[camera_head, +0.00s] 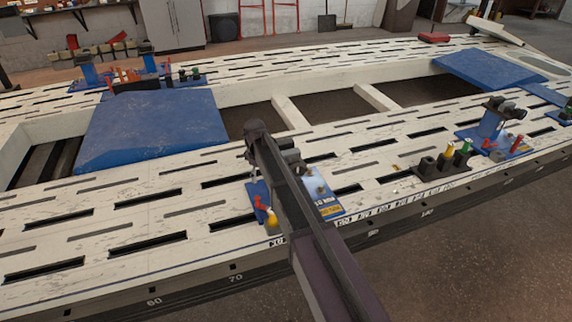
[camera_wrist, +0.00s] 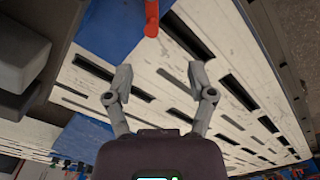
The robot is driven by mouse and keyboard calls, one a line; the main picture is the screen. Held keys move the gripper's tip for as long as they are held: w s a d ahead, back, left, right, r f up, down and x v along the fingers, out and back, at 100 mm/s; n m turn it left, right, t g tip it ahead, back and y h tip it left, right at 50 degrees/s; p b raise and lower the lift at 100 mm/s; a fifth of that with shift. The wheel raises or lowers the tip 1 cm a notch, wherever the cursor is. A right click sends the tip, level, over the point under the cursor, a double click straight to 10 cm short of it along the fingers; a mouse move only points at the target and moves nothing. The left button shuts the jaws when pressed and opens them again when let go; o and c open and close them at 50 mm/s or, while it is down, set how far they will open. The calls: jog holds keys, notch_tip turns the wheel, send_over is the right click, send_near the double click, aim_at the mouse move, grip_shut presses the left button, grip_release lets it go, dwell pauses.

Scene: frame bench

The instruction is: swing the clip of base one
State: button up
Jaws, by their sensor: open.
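A clamp base with a blue plate (camera_head: 321,196) stands on the near rail of the frame bench, partly hidden behind my arm in the head view. A red clip lever (camera_head: 261,203) with a yellow end hangs at its left front. In the wrist view a red lever (camera_wrist: 151,17) shows at the top edge beside a blue plate (camera_wrist: 98,28). My gripper (camera_wrist: 160,70) is open and empty. The lever lies beyond its fingertips, not between them. I cannot read which base is number one. The gripper's fingers are not clear in the head view.
The white slotted bench (camera_head: 120,240) has large blue plates (camera_head: 155,128) and open gaps. A dark holder with coloured pegs (camera_head: 441,172) and another blue base (camera_head: 490,130) stand to the right. More bases stand at the far left. The slotted surface left of my arm is clear.

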jog(key=s+d+r+m+p, duration=0.1)
jog(key=s+d+r+p, duration=0.8)
jog(key=shift+s+r+m, duration=0.3)
jog(key=shift+r+m, duration=0.05)
jog(key=shift+m, duration=0.05)
dwell(0.4)
